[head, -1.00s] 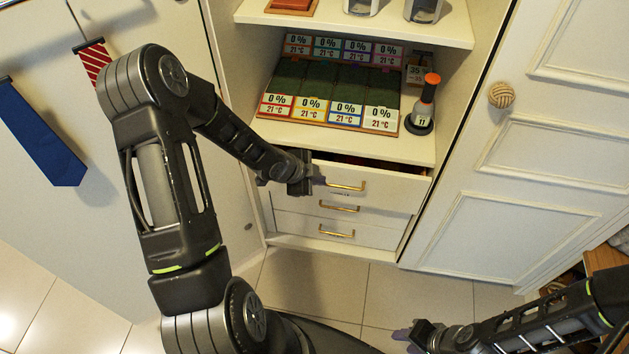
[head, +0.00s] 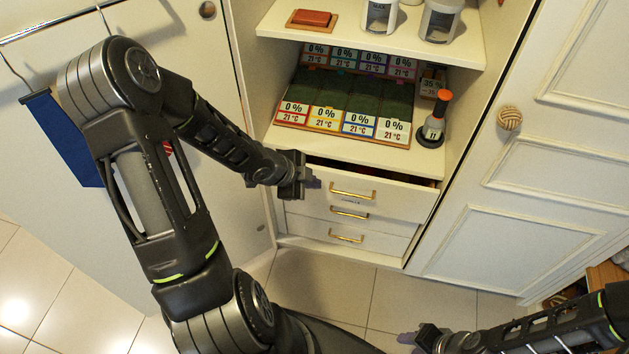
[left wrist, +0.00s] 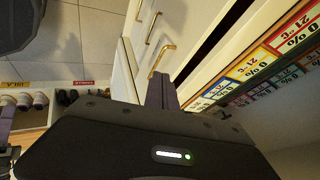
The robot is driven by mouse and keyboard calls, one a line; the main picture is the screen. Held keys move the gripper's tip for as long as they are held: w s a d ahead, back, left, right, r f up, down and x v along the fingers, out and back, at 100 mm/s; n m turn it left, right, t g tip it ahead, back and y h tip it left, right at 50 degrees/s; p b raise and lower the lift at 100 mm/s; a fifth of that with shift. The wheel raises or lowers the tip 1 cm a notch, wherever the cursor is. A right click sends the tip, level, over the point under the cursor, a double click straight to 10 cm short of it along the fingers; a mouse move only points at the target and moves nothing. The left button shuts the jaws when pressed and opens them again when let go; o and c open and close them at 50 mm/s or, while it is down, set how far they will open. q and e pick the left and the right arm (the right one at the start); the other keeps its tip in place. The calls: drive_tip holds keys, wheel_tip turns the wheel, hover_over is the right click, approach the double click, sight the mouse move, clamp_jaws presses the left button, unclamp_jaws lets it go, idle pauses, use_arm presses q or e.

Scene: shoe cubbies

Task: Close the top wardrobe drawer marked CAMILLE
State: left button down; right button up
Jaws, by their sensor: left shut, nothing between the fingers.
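The top drawer (head: 390,198) is the uppermost of three white drawers and has a brass handle (head: 352,192). A dark gap above its front shows that it stands slightly open. A small label under the handle is too small to read. My left gripper (head: 314,182) is shut and empty at the left end of this drawer front, left of the handle. In the left wrist view its fingers (left wrist: 160,92) point at the drawer front near the handle; whether they touch it I cannot tell. My right gripper (head: 408,338) is low at the bottom right, its jaws unclear.
Two lower drawers (head: 385,238) look closed. The shelf above holds a tray of labelled panels (head: 345,127) and an orange-topped device (head: 434,118). Tiled floor lies below.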

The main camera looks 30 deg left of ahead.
use_arm(q)
drive_tip(key=a, duration=0.1)
drive_tip(key=s+a, duration=0.1)
drive_tip(key=a, duration=0.1)
drive_tip(key=shift+s+r, duration=0.15)
drive_tip(key=shift+r, duration=0.25)
drive_tip(key=shift+f, duration=0.15)
drive_tip(key=b, duration=0.3)
approach(330, 178)
drive_tip(key=d+x, duration=0.1)
drive_tip(key=x, duration=0.3)
drive_tip(key=shift+a+p, duration=0.25)
drive_tip(key=shift+p, duration=0.15)
drive_tip(key=shift+w+a+f, duration=0.1)
drive_tip(key=shift+w+f, duration=0.05)
drive_tip(key=shift+w, duration=0.05)
